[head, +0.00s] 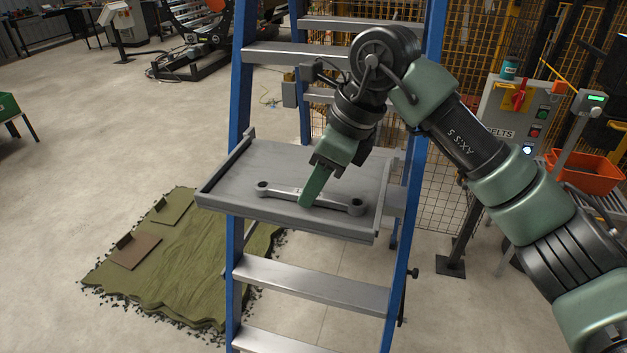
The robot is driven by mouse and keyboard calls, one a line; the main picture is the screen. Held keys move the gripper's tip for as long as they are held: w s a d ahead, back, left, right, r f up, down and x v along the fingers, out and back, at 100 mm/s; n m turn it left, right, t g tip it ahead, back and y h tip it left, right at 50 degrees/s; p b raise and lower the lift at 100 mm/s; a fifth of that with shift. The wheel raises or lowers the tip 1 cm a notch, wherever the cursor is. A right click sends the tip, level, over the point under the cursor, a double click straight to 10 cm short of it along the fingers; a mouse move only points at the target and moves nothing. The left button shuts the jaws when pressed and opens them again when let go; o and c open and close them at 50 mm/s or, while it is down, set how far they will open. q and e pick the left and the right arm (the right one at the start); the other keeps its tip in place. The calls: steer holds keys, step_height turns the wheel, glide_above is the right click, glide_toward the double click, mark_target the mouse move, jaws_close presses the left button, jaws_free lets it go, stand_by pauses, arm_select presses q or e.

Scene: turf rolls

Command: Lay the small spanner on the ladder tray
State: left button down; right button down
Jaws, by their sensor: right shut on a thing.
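The small spanner (335,203) is a grey metal bar with a ring at each end, seen in the head view. It lies lengthwise over the front part of the ladder tray (225,185), a grey tray with a raised rim on the blue stepladder. It looks on or very close to the tray surface; I cannot tell which. My right gripper (311,194) reaches down from above and is shut on the spanner's middle. Its green finger hides part of the bar. My left gripper is not in view.
The blue ladder (237,120) has metal steps above and below the tray. Green turf (190,260) lies on the floor at left. A control box (515,112) and an orange bin (585,172) stand at right. The tray's left part is clear.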

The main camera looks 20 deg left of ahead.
steer(key=shift+s, duration=0.1)
steer(key=shift+f, duration=0.1)
steer(key=c, duration=1.2)
jaws_free()
steer(key=shift+o, duration=0.4)
steer(key=shift+r, duration=0.3)
steer(key=b+v, duration=0.3)
steer(key=v, duration=0.8)
steer(key=shift+d+r+b, duration=0.25)
steer(key=shift+r+b, duration=0.05)
steer(key=shift+r, duration=0.05)
